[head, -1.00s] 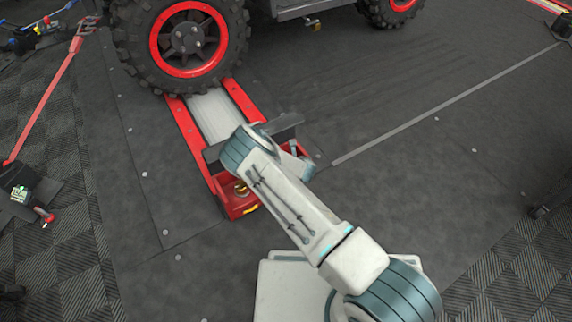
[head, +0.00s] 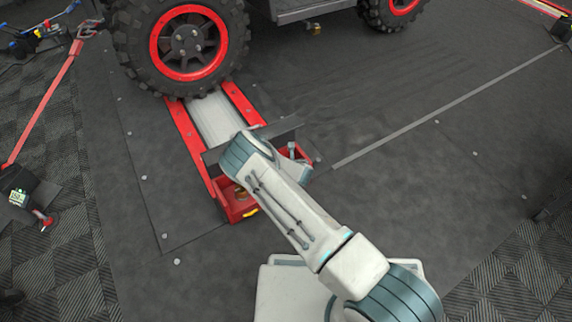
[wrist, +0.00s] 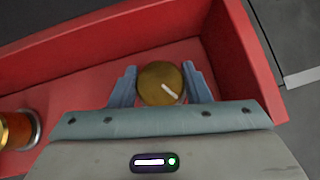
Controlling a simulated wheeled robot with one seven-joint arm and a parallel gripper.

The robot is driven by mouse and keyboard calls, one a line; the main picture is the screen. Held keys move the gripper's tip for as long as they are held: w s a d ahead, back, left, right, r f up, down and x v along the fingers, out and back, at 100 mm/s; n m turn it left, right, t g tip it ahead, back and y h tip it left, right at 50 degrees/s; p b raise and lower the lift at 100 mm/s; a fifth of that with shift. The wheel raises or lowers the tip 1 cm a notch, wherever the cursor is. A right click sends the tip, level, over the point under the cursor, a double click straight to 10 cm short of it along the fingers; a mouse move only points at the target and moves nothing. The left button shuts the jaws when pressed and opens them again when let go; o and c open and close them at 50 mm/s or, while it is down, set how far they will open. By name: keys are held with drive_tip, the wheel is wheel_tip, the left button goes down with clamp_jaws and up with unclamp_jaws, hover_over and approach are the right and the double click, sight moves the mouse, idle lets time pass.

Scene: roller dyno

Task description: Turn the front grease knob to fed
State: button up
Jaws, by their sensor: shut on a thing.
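The front grease knob (wrist: 161,84) is a round brass knob with a white pointer line. In the wrist view it sits between the two blue-grey fingers of my gripper (wrist: 160,86), inside a red tray-like housing (wrist: 90,35). The pointer line slants toward the lower right of that view. My gripper is shut on the knob. In the head view the housing (head: 240,213) is at the near end of the red roller unit, and my arm hides the knob and the fingers.
A brass and orange fitting (wrist: 17,130) stands in the housing at the left of the wrist view. A large tyre with a red rim (head: 188,42) rests at the far end of the rollers (head: 212,118). The dark floor to the right is clear.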

drive_tip(key=m+h+b, duration=0.1)
drive_tip(key=m+h, duration=0.1)
drive_tip(key=shift+a+f+m, duration=0.1)
drive_tip(key=shift+m, duration=0.2)
drive_tip(key=m+h, duration=0.2)
drive_tip(key=m, duration=0.1)
drive_tip(key=shift+m+h, duration=0.3)
drive_tip(key=shift+h, duration=0.1)
drive_tip(key=m+h, duration=0.2)
drive_tip(key=m, duration=0.1)
drive_tip(key=shift+m+h, duration=0.3)
drive_tip(key=shift+m+g+h, duration=1)
drive_tip(key=shift+m+h, duration=0.2)
drive_tip(key=shift+m, duration=0.6)
drive_tip(key=shift+d, duration=0.25)
drive_tip(key=o, duration=1)
drive_tip(key=shift+a, duration=0.15)
